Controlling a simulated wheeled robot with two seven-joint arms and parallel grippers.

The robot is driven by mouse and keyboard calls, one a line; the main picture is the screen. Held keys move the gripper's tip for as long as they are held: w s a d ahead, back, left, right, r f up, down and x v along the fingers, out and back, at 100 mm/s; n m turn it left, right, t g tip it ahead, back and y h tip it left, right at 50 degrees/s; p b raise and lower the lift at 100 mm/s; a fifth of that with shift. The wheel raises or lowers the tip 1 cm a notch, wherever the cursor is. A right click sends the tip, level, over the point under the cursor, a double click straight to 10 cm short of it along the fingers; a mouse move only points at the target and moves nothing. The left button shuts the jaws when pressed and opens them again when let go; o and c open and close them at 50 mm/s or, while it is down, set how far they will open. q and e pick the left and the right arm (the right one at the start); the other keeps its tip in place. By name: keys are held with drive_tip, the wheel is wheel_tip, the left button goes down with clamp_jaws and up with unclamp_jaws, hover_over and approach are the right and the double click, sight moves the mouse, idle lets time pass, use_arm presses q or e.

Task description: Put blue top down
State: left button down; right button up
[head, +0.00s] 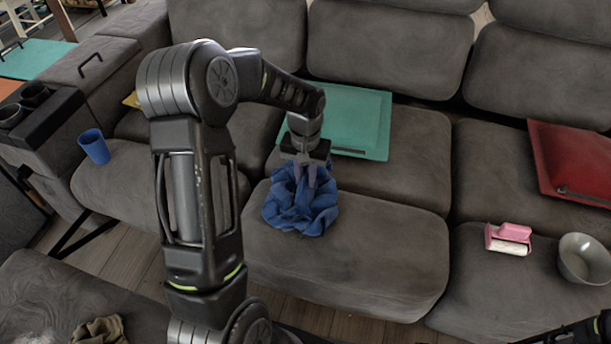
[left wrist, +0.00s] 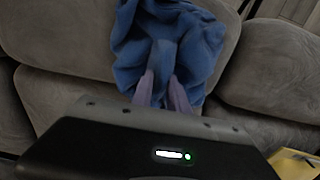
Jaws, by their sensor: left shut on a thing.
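The blue top (head: 301,205) is a crumpled bundle of cloth at the front of the middle sofa seat. My left gripper (head: 305,178) points down into it and is shut on a fold of the cloth. The top also shows in the left wrist view (left wrist: 190,42), with the two fingertips of my left gripper (left wrist: 166,80) pressed into its folds. The cloth meets or hangs just above the cushion; I cannot tell which. In the head view, only a dark piece of my right arm shows at the bottom right corner, and its fingers are not visible.
A blue cup (head: 94,146) stands at left. The seat (head: 385,255) right of the top is bare.

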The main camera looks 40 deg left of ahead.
use_arm(q)
drive_tip(key=c, duration=1.3)
unclamp_jaws()
drive_tip(key=shift+f, duration=0.1)
drive_tip(key=shift+r, duration=0.2)
wheel_tip(320, 180, up, 12)
drive_tip(key=p, duration=0.2)
drive_tip(key=shift+f, duration=0.1)
